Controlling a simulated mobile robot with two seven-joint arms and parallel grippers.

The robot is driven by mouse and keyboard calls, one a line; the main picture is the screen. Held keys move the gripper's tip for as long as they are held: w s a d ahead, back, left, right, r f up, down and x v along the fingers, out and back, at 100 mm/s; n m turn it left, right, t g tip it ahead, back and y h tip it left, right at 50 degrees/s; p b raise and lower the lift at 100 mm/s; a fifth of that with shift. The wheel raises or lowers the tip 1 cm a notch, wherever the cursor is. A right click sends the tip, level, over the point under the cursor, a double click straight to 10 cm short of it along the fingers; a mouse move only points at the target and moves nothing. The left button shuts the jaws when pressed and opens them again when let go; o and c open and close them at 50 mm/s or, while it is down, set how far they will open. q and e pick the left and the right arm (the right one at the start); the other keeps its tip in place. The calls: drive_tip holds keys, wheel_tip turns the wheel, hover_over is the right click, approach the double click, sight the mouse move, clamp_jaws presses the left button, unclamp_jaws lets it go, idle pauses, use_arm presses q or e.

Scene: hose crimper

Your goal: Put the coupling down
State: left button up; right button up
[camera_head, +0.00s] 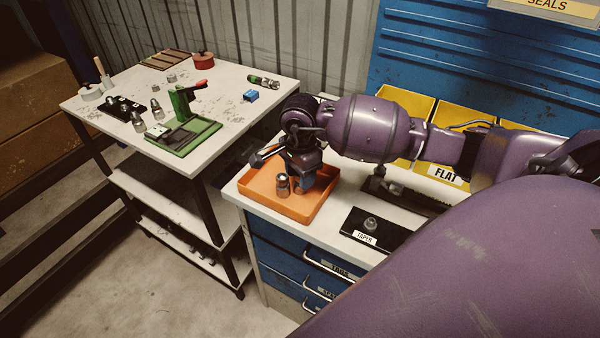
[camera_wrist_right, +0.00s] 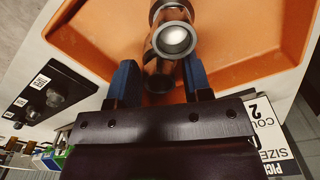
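The coupling (camera_head: 282,185), a small silver metal piece, is upright at the orange tray (camera_head: 316,208). In the wrist view the silver coupling (camera_wrist_right: 172,42) shows its round end, with the orange tray floor (camera_wrist_right: 90,30) behind it. My right gripper (camera_head: 304,183) points down over the tray, close to the coupling. In the wrist view its two blue fingers (camera_wrist_right: 160,80) lie either side of the coupling's shiny lower part. Whether they press on it, or stand just clear, I cannot tell. My left gripper is not in view.
A black TAPER holder (camera_head: 372,225) with a metal piece stands right of the tray. Yellow bins (camera_head: 405,101) stand behind my right arm.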

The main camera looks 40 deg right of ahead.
drive_tip(key=shift+o, duration=0.6)
drive_tip(key=shift+r, duration=0.2)
wheel_tip(320, 180, up, 12)
idle(0.6)
